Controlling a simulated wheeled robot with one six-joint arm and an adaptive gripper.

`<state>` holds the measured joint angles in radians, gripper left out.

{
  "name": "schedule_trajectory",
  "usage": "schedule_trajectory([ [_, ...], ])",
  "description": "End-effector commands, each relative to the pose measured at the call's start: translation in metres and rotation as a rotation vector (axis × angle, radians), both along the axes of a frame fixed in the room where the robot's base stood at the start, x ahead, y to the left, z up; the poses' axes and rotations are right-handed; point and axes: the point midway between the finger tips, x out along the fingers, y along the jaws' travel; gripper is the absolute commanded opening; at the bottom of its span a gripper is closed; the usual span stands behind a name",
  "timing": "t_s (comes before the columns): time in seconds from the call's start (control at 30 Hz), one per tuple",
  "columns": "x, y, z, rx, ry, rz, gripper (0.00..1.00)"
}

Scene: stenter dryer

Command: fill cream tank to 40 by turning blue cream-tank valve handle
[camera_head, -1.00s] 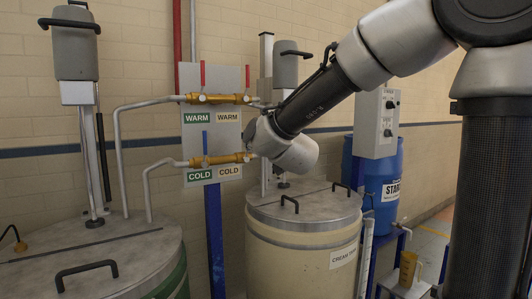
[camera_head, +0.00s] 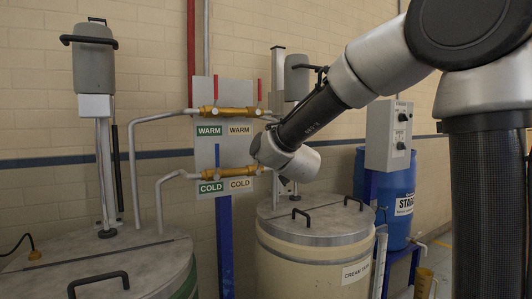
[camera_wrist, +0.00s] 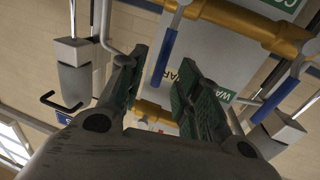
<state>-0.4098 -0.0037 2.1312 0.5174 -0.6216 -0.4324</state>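The cream tank (camera_head: 310,261) is a cream-coloured drum with a grey lid, right of the middle in the head view. A pale gauge strip (camera_head: 380,262) stands at its right side; its level is too small to read. In the head view, the right-hand blue handle on the cold valve pipe is hidden behind my wrist. In the wrist view, which looks inverted, the blue cream-tank valve handle (camera_wrist: 170,45) shows between the fingers of my gripper (camera_wrist: 165,58). The green-padded fingers stand apart, with gaps visible to the handle. I cannot tell the handle's depth between them.
Another blue handle (camera_head: 217,155) hangs on the left of the cold valve (camera_head: 230,173); it also shows in the wrist view (camera_wrist: 275,101). The warm valve (camera_head: 230,112) with red handles is above. A grey-lidded tank (camera_head: 110,262) stands left, a blue drum (camera_head: 398,218) right.

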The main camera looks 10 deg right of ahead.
Motion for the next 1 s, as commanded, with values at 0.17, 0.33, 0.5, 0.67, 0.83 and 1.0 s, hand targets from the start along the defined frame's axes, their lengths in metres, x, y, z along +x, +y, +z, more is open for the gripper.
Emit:
schedule_trajectory([
  [0.17, 0.014, 0.001, -0.001, -0.002, 0.001, 0.0, 0.34],
  [0.33, 0.027, 0.003, 0.0, -0.001, 0.0, 0.0, 0.34],
  [0.5, 0.036, 0.004, 0.0, 0.0, -0.001, 0.0, 0.34],
  [0.67, 0.037, 0.004, 0.0, 0.0, 0.0, 0.0, 0.34],
  [0.83, 0.037, 0.004, 0.0, -0.001, 0.0, 0.0, 0.34],
  [1.0, 0.037, 0.004, 0.0, -0.001, 0.0, 0.0, 0.21],
])
